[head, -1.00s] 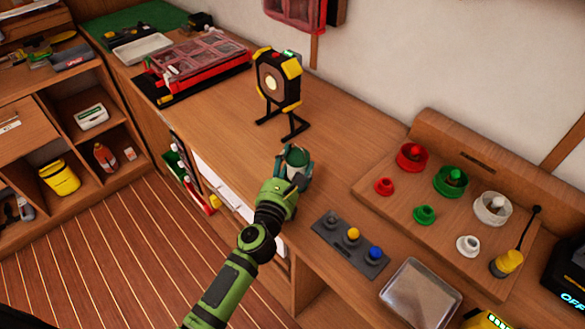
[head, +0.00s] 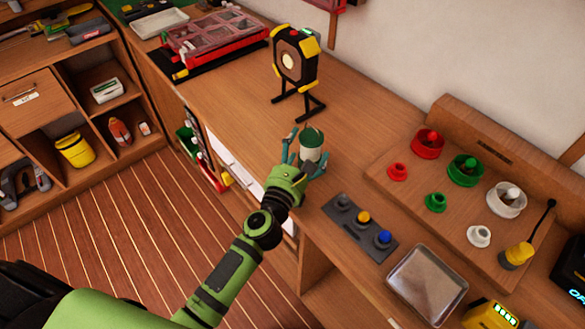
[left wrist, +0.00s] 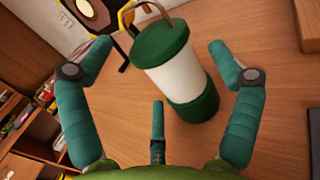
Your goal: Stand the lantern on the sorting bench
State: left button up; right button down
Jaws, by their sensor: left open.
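The lantern (head: 312,152), a white cylinder with green top and base, stands upright on the wooden sorting bench (head: 232,108). In the left wrist view the lantern (left wrist: 173,66) shows its wire handle at the top, and its green base is on the wood. My left gripper (head: 309,146) is open, with its teal fingers spread on either side of the lantern. In the left wrist view gaps show between the fingers and the lantern. My right gripper is not in view.
A black and yellow work lamp (head: 296,62) on legs stands behind the lantern. A grey panel with knobs (head: 360,226) and a clear tray (head: 427,284) lie to the right. A board with coloured pieces (head: 450,200) is beyond. Red organiser cases (head: 215,45) lie at the back left.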

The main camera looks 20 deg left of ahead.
pick_arm(q)
jog(key=s, duration=0.3)
jog(key=s+b, duration=0.1)
jog(key=s, duration=0.4)
jog(key=shift+s+a+f+b, duration=0.15)
jog(key=shift+s+a+b, duration=0.2)
jog(key=shift+s+a, duration=0.15)
jog(key=shift+s, duration=0.55)
dwell(1.1)
